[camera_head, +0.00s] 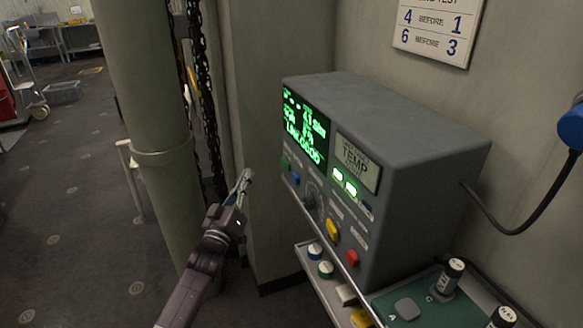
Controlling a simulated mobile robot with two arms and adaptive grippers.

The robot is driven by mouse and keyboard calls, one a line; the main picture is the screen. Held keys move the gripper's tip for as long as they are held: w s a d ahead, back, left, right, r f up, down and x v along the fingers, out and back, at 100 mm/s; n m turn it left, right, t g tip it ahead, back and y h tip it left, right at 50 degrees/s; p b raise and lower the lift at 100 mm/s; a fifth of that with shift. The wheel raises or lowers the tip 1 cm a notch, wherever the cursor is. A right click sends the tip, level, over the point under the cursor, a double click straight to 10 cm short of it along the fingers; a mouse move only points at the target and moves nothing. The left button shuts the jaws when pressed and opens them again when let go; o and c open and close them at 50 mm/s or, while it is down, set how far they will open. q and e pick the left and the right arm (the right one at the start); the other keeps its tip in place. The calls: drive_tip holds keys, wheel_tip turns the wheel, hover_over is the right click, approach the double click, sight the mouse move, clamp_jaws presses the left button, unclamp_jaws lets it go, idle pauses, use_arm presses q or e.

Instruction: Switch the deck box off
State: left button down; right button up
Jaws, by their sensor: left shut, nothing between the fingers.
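The deck box (410,150) is a grey cabinet on the right against the wall. Its front has a lit green text screen (305,130), a small display reading TEMP (357,163), two lit green indicators, a dark knob (309,202), a yellow button (332,229), a red button (352,258), and small blue and green buttons at the left. My left gripper (245,178) is shut and empty, pointing up, in front of the box and to the left of its face, apart from it. My right gripper is not in view.
A thick pillar (155,120) and hanging chain (205,90) stand left of my gripper. A cable runs from the box's right side.

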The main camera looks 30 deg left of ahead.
sight(286, 165)
use_arm(q)
drive_tip(key=w+d+b, duration=0.3)
drive_tip(key=w+d, duration=0.1)
drive_tip(key=w, duration=0.3)
drive_tip(key=shift+w+d, duration=0.3)
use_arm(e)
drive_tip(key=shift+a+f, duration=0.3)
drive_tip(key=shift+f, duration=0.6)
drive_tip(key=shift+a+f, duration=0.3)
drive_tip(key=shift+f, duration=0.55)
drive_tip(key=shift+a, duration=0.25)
